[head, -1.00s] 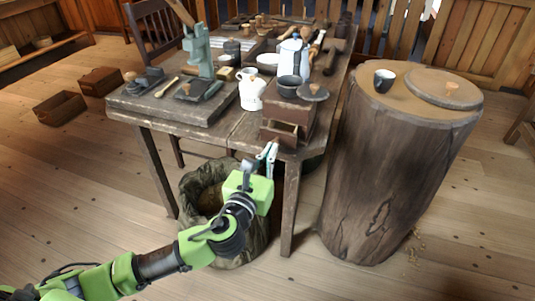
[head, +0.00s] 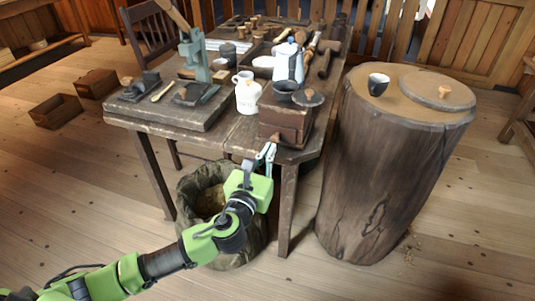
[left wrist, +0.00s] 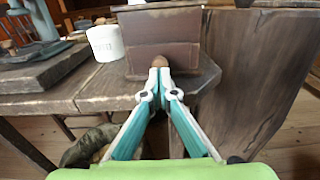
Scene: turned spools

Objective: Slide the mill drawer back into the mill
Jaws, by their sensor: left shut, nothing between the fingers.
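The mill (head: 284,112) is a brown wooden box at the near right corner of the workbench, with a dark bowl and a round lid on top. The mill drawer (left wrist: 180,61) shows in the left wrist view as a brown front panel with a small wooden knob (left wrist: 160,61). The drawer front looks about flush with the mill body; any small gap is hard to tell. My left gripper (head: 268,151) is shut and empty, and its fingertips (left wrist: 160,71) are right in front of the knob. I cannot tell whether they touch it. My right gripper is not in view.
A large log stump (head: 385,170) with a dark cup (head: 378,84) stands to the right. A sack-like bin (head: 208,205) is beneath the bench, close to my left arm.

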